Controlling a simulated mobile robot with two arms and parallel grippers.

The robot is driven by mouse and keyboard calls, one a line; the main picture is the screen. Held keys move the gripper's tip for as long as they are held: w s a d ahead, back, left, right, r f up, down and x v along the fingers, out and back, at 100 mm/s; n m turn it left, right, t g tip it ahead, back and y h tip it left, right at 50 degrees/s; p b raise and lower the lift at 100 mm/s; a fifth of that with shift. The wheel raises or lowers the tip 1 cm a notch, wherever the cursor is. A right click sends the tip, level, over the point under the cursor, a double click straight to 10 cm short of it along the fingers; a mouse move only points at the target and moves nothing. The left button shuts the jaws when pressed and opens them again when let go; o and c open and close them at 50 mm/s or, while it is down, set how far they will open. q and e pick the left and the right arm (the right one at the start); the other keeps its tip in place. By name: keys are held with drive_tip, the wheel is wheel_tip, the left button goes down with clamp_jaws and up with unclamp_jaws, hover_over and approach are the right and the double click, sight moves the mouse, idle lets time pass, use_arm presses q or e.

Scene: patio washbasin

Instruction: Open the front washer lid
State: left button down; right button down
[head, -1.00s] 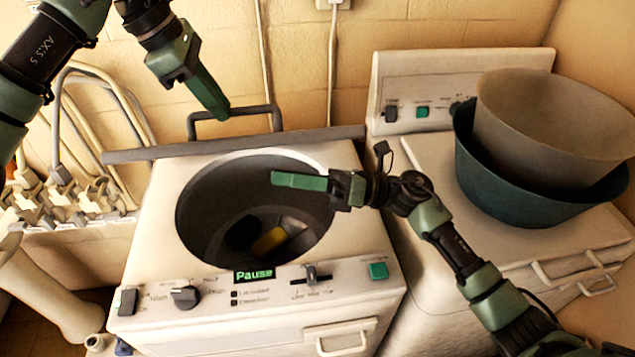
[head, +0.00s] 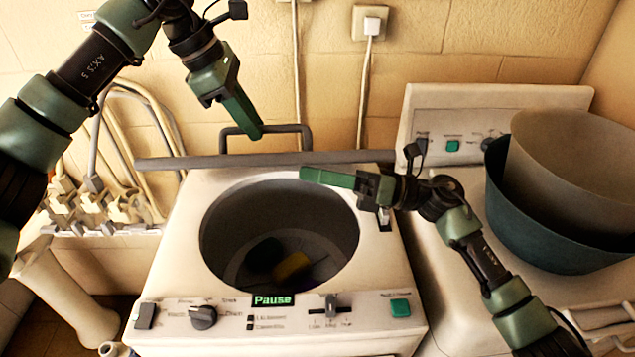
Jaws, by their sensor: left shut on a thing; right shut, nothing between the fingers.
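The front washer (head: 170,275) stands in the middle, with its round drum opening (head: 280,228) uncovered. A yellow item and dark items lie inside the drum. The grey lid (head: 330,158) stands up at the back of the washer, seen edge-on, with its handle (head: 265,128) above the edge. My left gripper (head: 252,128) is at the lid's handle, its fingers together; the exact contact is hard to see. My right gripper (head: 315,176) is shut and empty, above the back right of the drum opening.
A second white machine (head: 450,260) stands at the right, with a teal basin (head: 510,215) and a beige basin (head: 570,165) on it. Metal pipes and taps (head: 90,210) are at the left. The panel display (head: 272,300) reads Pause. A wall socket (head: 370,22) is behind.

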use_arm(q)
drive_tip(key=shift+s+d+f+g, duration=0.1)
drive_tip(key=shift+s+f+g, duration=0.2)
drive_tip(key=shift+f, duration=0.35)
use_arm(e)
drive_tip(key=shift+w+d+r+t, duration=0.25)
drive_tip(key=shift+w+r+t, duration=0.15)
drive_tip(key=shift+w+r, duration=0.1)
use_arm(q)
drive_tip(key=c, duration=1.4)
unclamp_jaws()
drive_tip(key=shift+r, duration=0.15)
